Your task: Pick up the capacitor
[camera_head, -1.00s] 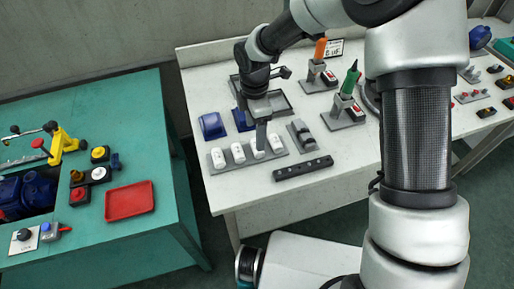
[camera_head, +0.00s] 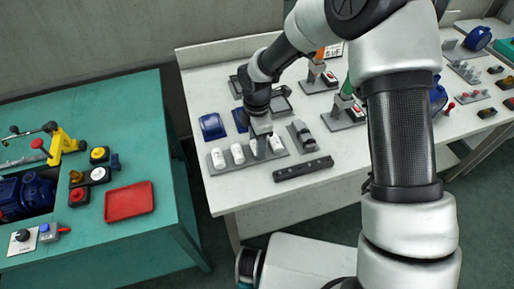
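Several white cylinders, which look like the capacitors, stand in a row in a grey rack (camera_head: 222,170) on the white table. The two at the left, a first capacitor (camera_head: 218,158) and a second capacitor (camera_head: 237,153), are in plain view. The capacitor at the right end (camera_head: 275,145) shows beside my gripper. My gripper (camera_head: 259,152) points down over the rack, at the third place from the left, and covers most of what stands there. Its fingers are too small and hidden to tell whether they are open or shut, or whether they touch a capacitor.
A dark blue part (camera_head: 212,126) stands behind the rack. A grey stepped block (camera_head: 302,135) and a black strip (camera_head: 303,169) lie to its right. A green table (camera_head: 120,250) with a red tray (camera_head: 129,204) stands at the left, across a gap.

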